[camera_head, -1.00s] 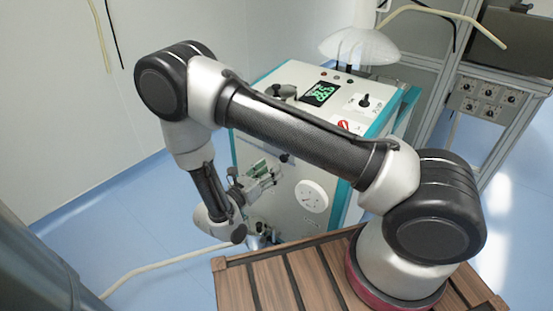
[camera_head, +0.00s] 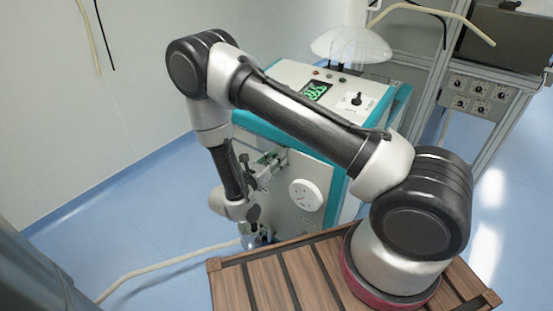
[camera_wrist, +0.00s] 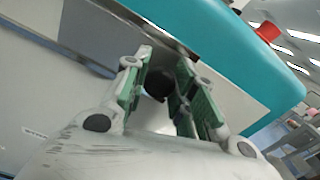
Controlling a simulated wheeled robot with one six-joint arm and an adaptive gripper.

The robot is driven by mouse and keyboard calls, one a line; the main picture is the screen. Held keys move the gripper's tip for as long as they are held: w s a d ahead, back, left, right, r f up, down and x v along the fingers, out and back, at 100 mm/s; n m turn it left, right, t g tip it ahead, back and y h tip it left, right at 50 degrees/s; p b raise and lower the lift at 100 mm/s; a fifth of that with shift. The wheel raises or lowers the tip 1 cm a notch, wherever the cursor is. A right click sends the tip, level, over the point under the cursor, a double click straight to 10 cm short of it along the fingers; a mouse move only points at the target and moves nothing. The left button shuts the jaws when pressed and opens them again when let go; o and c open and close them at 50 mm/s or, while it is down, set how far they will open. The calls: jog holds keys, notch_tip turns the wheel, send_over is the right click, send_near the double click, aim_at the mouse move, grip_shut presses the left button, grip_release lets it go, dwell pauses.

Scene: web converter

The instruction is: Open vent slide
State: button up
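A black round knob (camera_wrist: 158,84) shows between my fingers in the wrist view, in front of a pale panel below a teal edge. It appears to be the vent slide's handle, but the slide itself cannot be made out clearly. My gripper (camera_wrist: 162,88) has green-padded fingers standing apart, one on each side of the knob. A gap shows by the left finger; contact at the right finger cannot be told. In the head view my gripper (camera_head: 272,160) is at the front of the white and teal cabinet (camera_head: 318,168), where the knob is hidden.
A white round dial (camera_head: 305,195) sits on the cabinet front, right of my gripper. The cabinet top carries a green display (camera_head: 316,91) and a black switch (camera_head: 357,98). A pale hose (camera_head: 165,263) lies on the floor. Open floor lies left of the cabinet.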

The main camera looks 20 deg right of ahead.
aim_at(254, 139)
grip_shut()
jog(key=w+a, duration=0.2)
jog(key=w, duration=0.1)
jog(key=w+a, duration=0.3)
jog(key=w, duration=0.1)
jog(key=w+a, duration=0.3)
jog(key=w, duration=0.1)
jog(key=o, duration=0.8)
grip_release()
jog(key=shift+s, duration=0.1)
jog(key=v, duration=1.2)
